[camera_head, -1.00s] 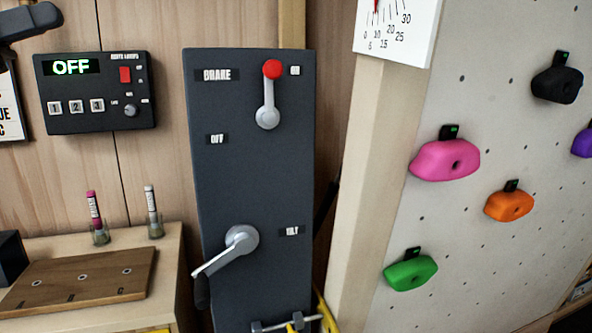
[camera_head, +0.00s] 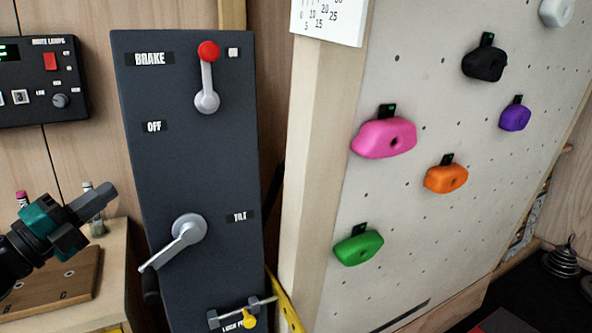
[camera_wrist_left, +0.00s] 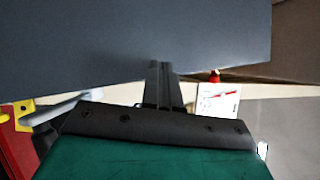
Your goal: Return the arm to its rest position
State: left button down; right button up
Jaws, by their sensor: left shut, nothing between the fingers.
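My left gripper (camera_head: 100,200) comes in from the left in the head view, in front of the wooden shelf and left of the dark control panel. Its fingers are together and empty. In the left wrist view the closed fingers (camera_wrist_left: 163,85) point toward a large dark grey surface. The dark panel (camera_head: 190,160) carries a brake lever (camera_head: 207,85) with a red knob, pointing up at the top. A grey tilt lever (camera_head: 178,240) below slants down to the left. My right gripper is not in view.
The climbing wall (camera_head: 420,90) with pink (camera_head: 384,138), orange (camera_head: 446,179), green (camera_head: 358,248), black (camera_head: 484,64) and purple (camera_head: 515,117) holds stands right. A lock pin (camera_head: 248,321) sits at the panel's bottom. A wooden board (camera_head: 60,280) lies on the shelf at left.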

pick_arm(q)
jog(key=s+f+n+g+y, duration=0.2)
jog(key=s+f+n+y, duration=0.25)
jog(key=f, duration=0.75)
jog(key=s+f+n+g+y, duration=0.25)
jog(key=f+n, duration=0.35)
jog(key=f, duration=0.6)
jog(key=s+d+f+n+g+y, duration=0.25)
jog(key=s+f+n+g, duration=0.25)
jog(key=s+f, duration=0.9)
jog(key=s+d+f+n+t, duration=0.1)
jog(key=d+n, duration=0.7)
jog(key=d, duration=0.8)
jog(key=shift+f+t, duration=0.35)
jog(key=shift+f, duration=0.05)
jog(key=shift+d, duration=0.1)
